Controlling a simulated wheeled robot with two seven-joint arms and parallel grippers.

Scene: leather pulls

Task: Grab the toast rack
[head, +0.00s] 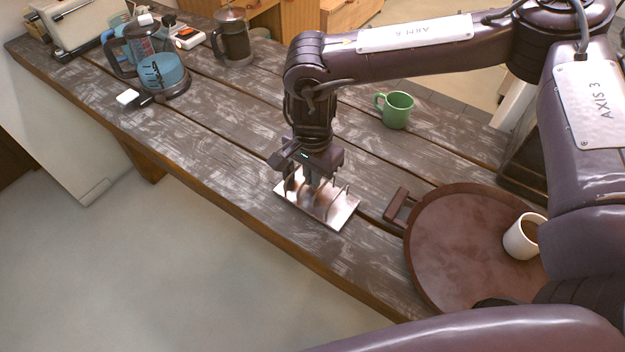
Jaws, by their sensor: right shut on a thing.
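The toast rack (336,207) is a shiny metal plate with several upright wire dividers. It is on the wooden table, near the front edge at the middle of the head view. My right gripper (308,180) points down over the rack's left part and is shut on it, at the dividers. The fingers partly hide the dividers. I cannot tell whether the rack's base is touching the table or slightly above it. My left gripper is not in view.
A round brown tray (450,255) with a white mug (521,238) is at right. A green mug (397,110) stands behind the rack. The table (215,150) is clear left of the rack.

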